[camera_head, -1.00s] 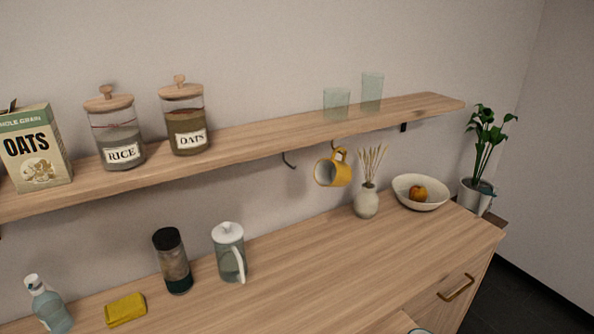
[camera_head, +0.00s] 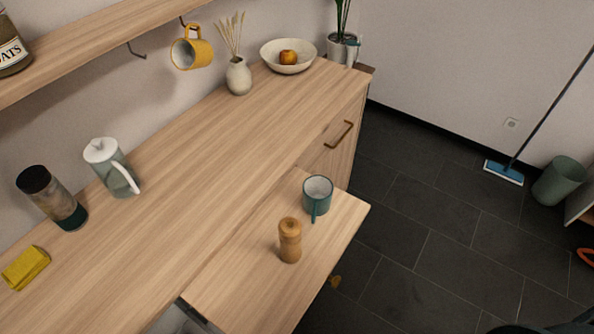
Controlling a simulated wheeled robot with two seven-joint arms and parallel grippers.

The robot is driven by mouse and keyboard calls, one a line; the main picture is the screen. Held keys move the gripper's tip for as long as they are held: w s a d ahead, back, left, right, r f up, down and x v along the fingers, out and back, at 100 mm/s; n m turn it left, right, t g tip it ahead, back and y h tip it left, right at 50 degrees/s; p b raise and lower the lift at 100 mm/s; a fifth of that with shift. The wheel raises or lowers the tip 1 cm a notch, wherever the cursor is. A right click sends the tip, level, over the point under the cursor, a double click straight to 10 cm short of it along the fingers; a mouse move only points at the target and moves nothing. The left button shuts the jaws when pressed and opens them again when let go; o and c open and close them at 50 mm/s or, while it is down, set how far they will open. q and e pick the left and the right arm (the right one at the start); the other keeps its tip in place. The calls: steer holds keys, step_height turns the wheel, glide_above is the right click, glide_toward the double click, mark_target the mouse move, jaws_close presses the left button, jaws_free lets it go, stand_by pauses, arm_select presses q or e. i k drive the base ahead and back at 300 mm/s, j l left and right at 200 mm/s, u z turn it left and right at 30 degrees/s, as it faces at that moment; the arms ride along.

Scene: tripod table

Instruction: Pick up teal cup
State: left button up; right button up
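The teal cup (camera_head: 317,193) stands upright on a lower pull-out wooden board (camera_head: 236,276) in front of the counter. Its opening faces up and its handle points toward the bottom of the picture. A wooden pepper mill (camera_head: 290,240) stands close by, below and slightly left of the cup. Neither of my grippers is in view.
A yellow mug (camera_head: 194,52) hangs under the shelf. Dark tiled floor (camera_head: 430,240) lies open to the right.

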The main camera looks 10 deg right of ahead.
mark_target(317, 191)
steer(key=k+j+z, duration=0.55)
steer(key=k+z, duration=0.35)
steer(key=i, duration=0.1)
